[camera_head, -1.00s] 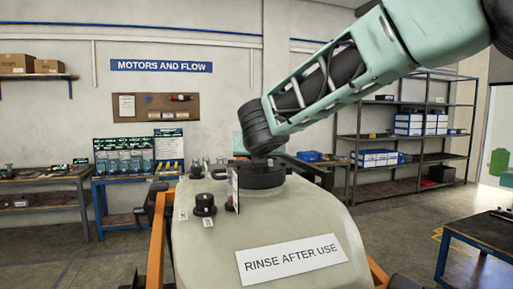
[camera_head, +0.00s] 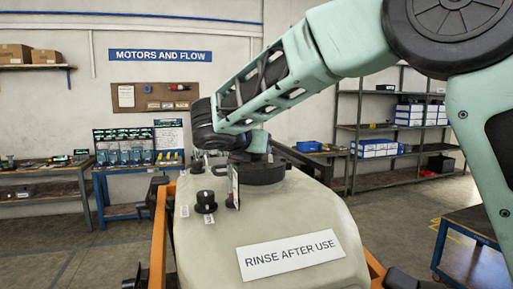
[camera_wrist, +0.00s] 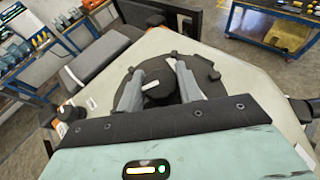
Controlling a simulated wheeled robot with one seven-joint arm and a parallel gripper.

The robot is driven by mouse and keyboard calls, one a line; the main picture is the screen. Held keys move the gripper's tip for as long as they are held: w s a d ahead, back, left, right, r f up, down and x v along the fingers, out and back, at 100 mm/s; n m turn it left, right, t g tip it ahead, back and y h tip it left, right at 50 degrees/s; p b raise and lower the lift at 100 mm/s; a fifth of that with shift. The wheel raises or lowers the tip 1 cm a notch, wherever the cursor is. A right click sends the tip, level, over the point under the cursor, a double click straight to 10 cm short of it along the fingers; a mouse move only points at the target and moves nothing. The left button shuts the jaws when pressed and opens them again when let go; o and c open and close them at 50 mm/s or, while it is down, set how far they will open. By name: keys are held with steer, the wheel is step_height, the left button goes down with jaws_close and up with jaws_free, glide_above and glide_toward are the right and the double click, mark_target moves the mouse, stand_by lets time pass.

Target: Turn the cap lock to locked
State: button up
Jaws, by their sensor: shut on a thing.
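The big round black cap (camera_head: 262,174) sits on top of the pale tank (camera_head: 295,215). It also shows in the wrist view (camera_wrist: 209,68) as a dark disc with a raised round centre. My gripper (camera_wrist: 158,75) is over the cap, its two grey fingers shut on the raised part of it. In the head view my gripper (camera_head: 256,147) reaches down onto the cap, and its fingertips are hard to make out. A smaller black knob (camera_head: 205,203) with a white mark stands to the left of the cap, with small white labels beside it. I cannot read these labels.
A thin upright plate (camera_head: 234,187) stands between knob and cap. A "RINSE AFTER USE" label (camera_head: 290,254) is on the tank. Orange frame bars (camera_head: 158,240) flank it. Workbenches and a shelf rack (camera_head: 395,130) stand behind, apart from the tank.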

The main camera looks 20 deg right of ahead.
steer(key=o, duration=1)
steer(key=b+v, duration=0.5)
steer(key=v, duration=1.2)
steer(key=shift+b, duration=0.3)
steer(key=shift+s+a, duration=0.15)
steer(key=shift+a, duration=0.05)
